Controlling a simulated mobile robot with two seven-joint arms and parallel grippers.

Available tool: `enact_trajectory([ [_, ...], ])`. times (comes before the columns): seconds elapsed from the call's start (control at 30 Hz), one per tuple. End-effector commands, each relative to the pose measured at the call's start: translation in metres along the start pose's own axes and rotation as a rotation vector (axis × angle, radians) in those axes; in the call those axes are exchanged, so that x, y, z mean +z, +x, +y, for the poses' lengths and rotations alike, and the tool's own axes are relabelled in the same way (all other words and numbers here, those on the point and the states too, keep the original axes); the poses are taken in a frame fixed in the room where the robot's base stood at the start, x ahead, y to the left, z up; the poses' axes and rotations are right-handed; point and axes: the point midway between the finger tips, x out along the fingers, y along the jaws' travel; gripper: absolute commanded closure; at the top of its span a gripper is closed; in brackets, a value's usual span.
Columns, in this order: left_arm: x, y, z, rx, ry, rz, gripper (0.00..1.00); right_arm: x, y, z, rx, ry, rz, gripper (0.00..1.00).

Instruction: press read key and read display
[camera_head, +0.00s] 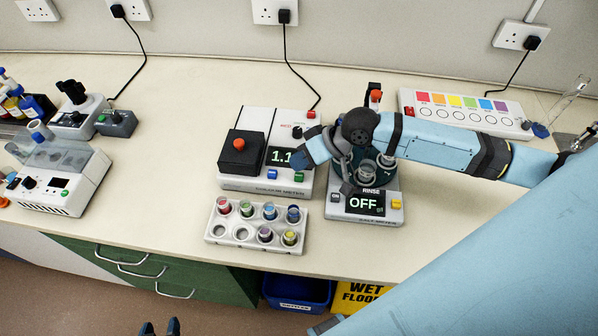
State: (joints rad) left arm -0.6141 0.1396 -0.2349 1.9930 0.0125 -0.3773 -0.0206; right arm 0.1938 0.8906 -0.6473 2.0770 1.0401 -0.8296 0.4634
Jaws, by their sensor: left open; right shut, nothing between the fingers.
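A white meter (227,182) stands mid-bench with a black box and red knob on its left. Its dark display (273,157) shows "1.1" in light digits; the right part is hidden behind my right gripper. A blue key (272,174) and a green key (299,177) sit below the display; I cannot read any key labels. My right gripper (299,161) is shut and empty, its dark tip over the display's right end, just above the green key in the picture. I cannot tell whether it touches the meter. My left gripper (160,328) is open at the bottom edge, away from the bench.
A rinse unit (368,219) showing "OFF" stands right of the meter, partly behind my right arm. A white rack (255,245) of coloured vials sits in front of the meter. A colour-patch strip (470,115) lies at back right.

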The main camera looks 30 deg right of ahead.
Motion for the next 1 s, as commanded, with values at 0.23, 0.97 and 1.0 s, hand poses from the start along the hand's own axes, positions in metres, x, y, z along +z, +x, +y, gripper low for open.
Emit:
enact_trajectory([
  [0.23,-0.026,-0.018,-0.004,-0.010,0.003,0.004,0.49,-0.014,-0.020,-0.015,0.000,0.000,0.000,1.00],
  [0.97,-0.042,-0.039,-0.007,-0.027,-0.005,-0.006,0.49,-0.028,-0.038,-0.028,0.000,0.000,0.000,1.00],
  [1.0,-0.042,-0.039,-0.007,-0.027,-0.005,-0.006,0.49,-0.028,-0.038,-0.028,0.000,0.000,0.000,1.00],
])
